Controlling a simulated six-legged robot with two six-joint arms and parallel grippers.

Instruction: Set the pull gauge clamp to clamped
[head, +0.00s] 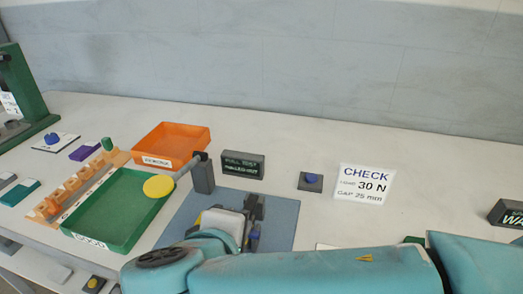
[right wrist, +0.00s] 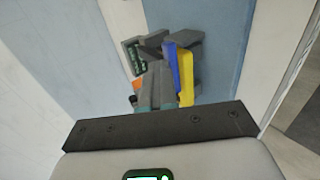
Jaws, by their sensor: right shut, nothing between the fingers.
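The pull gauge display (head: 242,164), a dark box with pale lettering, stands behind a blue mat (head: 284,218) in the head view; it also shows in the right wrist view (right wrist: 136,57). A dark grey fixture (head: 256,204), seemingly the clamp, stands on the mat. Dark grey parts of it (right wrist: 190,39) lie just beyond my fingertips in the right wrist view. A blue and yellow strip (right wrist: 186,78) runs right beside my fingers. My right gripper (right wrist: 157,68) is shut and empty, close to the fixture; contact and the clamp's setting cannot be told. My left gripper is out of view.
A green tray (head: 118,212) and an orange tray (head: 183,139) are farther left. A blue button (head: 311,179) and a CHECK card (head: 366,184) are right. The table's back is clear.

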